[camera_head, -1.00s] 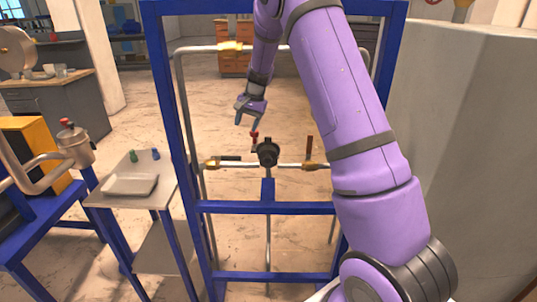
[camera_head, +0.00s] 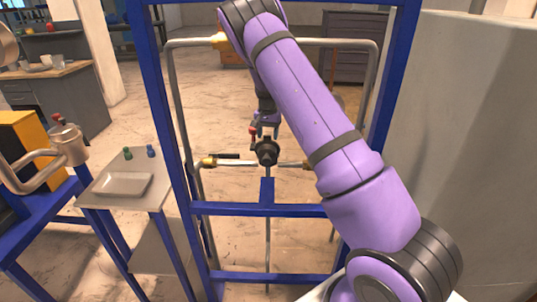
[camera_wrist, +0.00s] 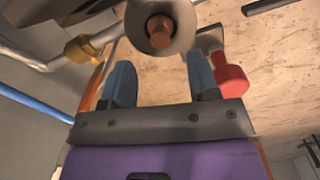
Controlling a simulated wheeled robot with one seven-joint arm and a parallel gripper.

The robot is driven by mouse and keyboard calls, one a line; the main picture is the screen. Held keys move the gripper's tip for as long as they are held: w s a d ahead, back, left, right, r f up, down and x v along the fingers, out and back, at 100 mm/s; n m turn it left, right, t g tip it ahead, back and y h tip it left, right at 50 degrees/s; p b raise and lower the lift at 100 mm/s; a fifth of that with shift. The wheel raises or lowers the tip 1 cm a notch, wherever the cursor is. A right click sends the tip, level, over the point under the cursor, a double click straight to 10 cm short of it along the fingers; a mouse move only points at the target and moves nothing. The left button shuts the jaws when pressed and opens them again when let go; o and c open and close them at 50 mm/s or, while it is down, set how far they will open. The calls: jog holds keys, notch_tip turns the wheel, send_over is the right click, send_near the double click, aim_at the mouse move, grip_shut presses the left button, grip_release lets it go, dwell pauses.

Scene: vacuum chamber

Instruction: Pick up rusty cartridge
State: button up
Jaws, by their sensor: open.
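A dark round fitting (camera_head: 266,152) sits mid-pipe inside the blue frame. In the wrist view, a rust-brown cylinder end (camera_wrist: 160,32) sticks out of a grey metal housing (camera_wrist: 185,22); it looks like the rusty cartridge. I cannot tell whether anything touches.
A red-handled lever (camera_wrist: 229,76) is close beside the right finger in the wrist view. A pipe with a brass joint (camera_wrist: 80,48) runs at left. The blue frame (camera_head: 230,208) surrounds the pipes. A side table holds a shallow tray (camera_head: 123,186) and small green (camera_head: 127,153) and blue (camera_head: 150,151) items.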

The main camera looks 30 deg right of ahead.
jog(key=shift+f, duration=3.05)
grip_shut()
